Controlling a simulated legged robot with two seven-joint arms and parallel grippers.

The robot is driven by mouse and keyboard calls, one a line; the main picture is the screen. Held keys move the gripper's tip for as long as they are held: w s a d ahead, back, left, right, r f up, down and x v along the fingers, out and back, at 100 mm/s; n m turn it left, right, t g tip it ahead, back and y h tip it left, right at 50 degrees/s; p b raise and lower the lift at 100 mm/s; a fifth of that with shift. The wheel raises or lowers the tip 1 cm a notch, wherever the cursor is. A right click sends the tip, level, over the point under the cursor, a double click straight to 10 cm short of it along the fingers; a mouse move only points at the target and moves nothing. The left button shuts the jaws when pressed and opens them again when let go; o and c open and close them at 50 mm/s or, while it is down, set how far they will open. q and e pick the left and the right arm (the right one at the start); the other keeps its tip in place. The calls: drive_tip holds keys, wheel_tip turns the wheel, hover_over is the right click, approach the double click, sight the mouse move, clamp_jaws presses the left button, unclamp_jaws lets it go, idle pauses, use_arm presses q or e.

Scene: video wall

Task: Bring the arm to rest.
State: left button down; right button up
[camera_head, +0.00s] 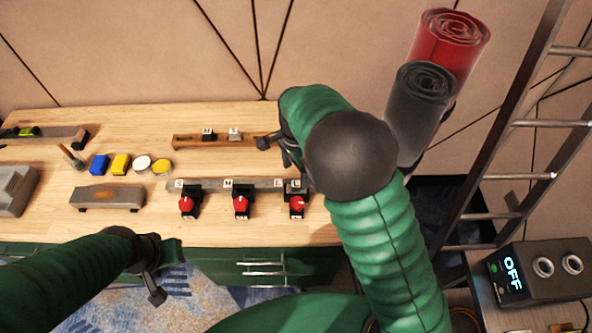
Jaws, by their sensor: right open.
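My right arm, in green ribbed sleeving, rises from the lower right and bends at a dark round elbow. My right gripper (277,147) is open and empty near the right end of a wooden rack (188,141) on the table; part of it is hidden behind the arm. My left arm comes in from the lower left. My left gripper (160,277) is in front of the table's front edge, over the drawers and rug, with nothing visible in it. Its jaw opening is not clear.
The wooden table (120,222) holds a grey rail (211,186) with red-knobbed switches (240,203), blue (99,164) and yellow (121,164) blocks, and a grey block (107,198). Rolled mats (418,100), a ladder (522,123) and a box reading OFF (540,269) stand right.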

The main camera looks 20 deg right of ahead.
idle(0.4)
drive_tip(key=s+d+n+t, duration=0.1)
drive_tip(key=s+d+n, duration=0.1)
drive_tip(key=s+n, duration=0.5)
drive_tip(key=s+d+n+t+b, duration=0.1)
drive_tip(key=s+d+n, duration=0.2)
drive_tip(key=s+n, duration=0.4)
drive_tip(key=shift+s+t, duration=0.3)
drive_tip(key=shift+s, duration=0.4)
drive_tip(key=shift+s+d, duration=0.1)
drive_tip(key=shift+s, duration=0.1)
drive_tip(key=shift+d+f, duration=0.1)
drive_tip(key=shift+w, duration=0.1)
